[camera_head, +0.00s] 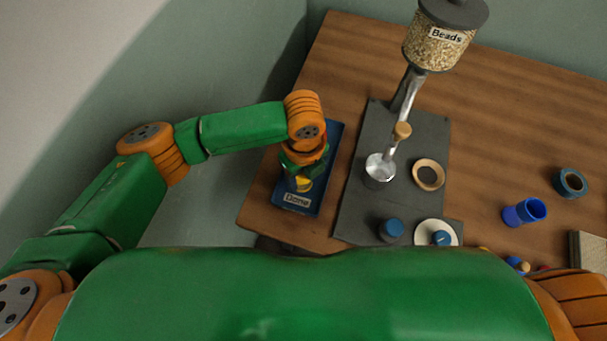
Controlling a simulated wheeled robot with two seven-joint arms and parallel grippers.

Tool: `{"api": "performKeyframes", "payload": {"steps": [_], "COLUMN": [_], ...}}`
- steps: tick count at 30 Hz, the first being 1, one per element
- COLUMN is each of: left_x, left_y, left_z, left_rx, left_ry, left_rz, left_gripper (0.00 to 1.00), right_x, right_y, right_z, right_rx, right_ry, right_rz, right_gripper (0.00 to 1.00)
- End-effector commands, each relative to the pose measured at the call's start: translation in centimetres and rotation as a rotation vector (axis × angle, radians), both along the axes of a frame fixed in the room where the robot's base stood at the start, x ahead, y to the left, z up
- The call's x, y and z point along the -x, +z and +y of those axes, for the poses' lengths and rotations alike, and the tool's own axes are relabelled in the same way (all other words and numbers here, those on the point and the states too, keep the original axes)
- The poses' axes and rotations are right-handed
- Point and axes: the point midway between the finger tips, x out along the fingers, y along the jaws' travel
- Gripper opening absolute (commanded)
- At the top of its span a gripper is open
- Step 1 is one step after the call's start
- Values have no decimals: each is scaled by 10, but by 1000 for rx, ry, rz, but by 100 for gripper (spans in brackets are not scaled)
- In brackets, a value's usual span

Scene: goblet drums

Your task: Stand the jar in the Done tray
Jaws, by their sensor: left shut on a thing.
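The blue Done tray (331,150) lies on the left part of the wooden table, with its label at the near end. My left gripper (303,172) is over this tray, pointing down, and is shut on what appears to be the jar (304,185). Only a small yellow part of it shows; the gripper and wrist hide the rest. I cannot tell whether the jar touches the tray floor. My right gripper is out of view.
A Beads dispenser (437,45) stands on a dark mat (359,205), with a metal cup (380,168) and a wooden ring (428,174) near it.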

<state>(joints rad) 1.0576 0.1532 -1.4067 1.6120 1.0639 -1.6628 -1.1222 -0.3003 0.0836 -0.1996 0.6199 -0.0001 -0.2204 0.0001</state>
Motion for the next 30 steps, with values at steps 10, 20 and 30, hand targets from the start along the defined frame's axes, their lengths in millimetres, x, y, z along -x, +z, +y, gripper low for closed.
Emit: {"api": "performKeyframes", "payload": {"steps": [10,20,30], "left_x": [0,1,0], "left_y": [-14,-16,14], "left_z": [-1,-1,-2], "left_rx": [2,1,4], "left_ry": [-1,-1,-3], "left_rz": [0,0,-6], "left_gripper": [0,87,87], "right_x": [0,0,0], "right_y": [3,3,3], "right_z": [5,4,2], "right_rx": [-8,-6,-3], "right_ry": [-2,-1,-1], "right_rz": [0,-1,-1], "right_gripper": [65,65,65]}}
